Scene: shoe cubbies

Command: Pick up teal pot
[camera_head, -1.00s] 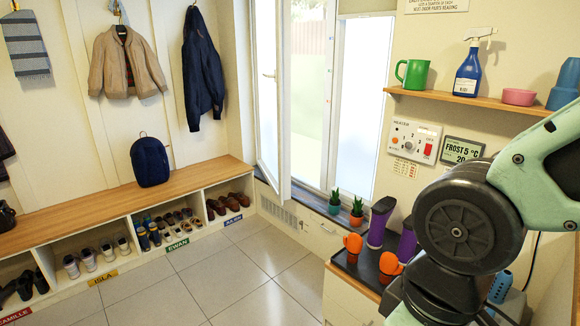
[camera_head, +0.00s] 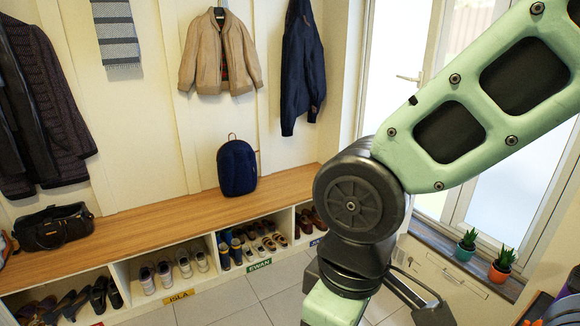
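The teal pot (camera_head: 465,252) is a small pot with a green spiky plant, standing upright on the dark window sill at the right of the head view. An orange pot (camera_head: 499,272) with a similar plant stands to its right, nearer to me. My green and black arm fills the middle and upper right of the view. Dark parts that look like my gripper (camera_head: 415,293) show low in the picture, left of and below the pots and apart from them. The fingers are partly hidden behind my arm, and I cannot tell whether they are open.
A wooden bench (camera_head: 150,222) with shoe cubbies runs along the back wall, with a navy backpack (camera_head: 237,168) and a black bag (camera_head: 54,228) on it. Coats hang above. The window frame rises behind the pots. A dark counter (camera_head: 540,308) is at the lower right. Tiled floor is clear in front of the cubbies.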

